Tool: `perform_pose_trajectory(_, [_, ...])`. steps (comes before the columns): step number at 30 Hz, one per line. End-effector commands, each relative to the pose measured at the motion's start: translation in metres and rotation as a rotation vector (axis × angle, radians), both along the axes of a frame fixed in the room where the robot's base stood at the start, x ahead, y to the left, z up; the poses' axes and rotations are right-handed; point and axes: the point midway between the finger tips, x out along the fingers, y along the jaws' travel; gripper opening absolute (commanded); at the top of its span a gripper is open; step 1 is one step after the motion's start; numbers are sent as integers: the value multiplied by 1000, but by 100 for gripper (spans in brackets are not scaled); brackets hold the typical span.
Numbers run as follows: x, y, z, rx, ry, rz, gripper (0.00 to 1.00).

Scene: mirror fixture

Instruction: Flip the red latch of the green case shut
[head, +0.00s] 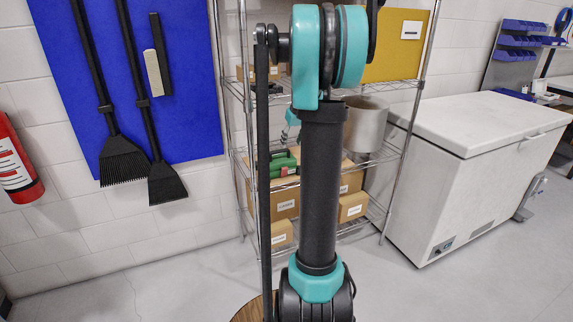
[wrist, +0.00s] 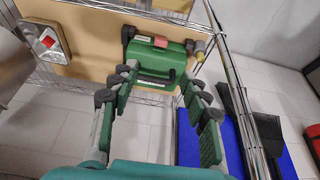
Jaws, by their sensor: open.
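The green case (wrist: 172,62) is in the upper middle of the wrist view, with a dark handle on its near side. A small red piece (wrist: 160,41), which looks like the latch, is on its top face. I cannot tell how far it is raised. My gripper (wrist: 160,77) is open and empty, with its fingers to either side of the case's near part in the picture. Contact is not clear. In the head view the green case (head: 282,161) shows on the wire rack, partly hidden by my arm; the latch is not clear there.
The wire rack (head: 380,155) holds cardboard boxes (head: 352,207) and a metal pot (head: 365,125). Its post (wrist: 233,80) runs close on the right in the wrist view. A white chest freezer (head: 470,170) stands right. Brooms (head: 120,155) hang on a blue board at left.

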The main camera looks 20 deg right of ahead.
Motion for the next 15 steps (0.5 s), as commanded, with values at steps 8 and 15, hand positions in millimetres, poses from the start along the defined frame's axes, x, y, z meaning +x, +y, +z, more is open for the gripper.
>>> perform_pose_trajectory(8, [19,1,-47,0,0,1,47])
perform_pose_trajectory(15, [37,2,-91,0,0,1,47])
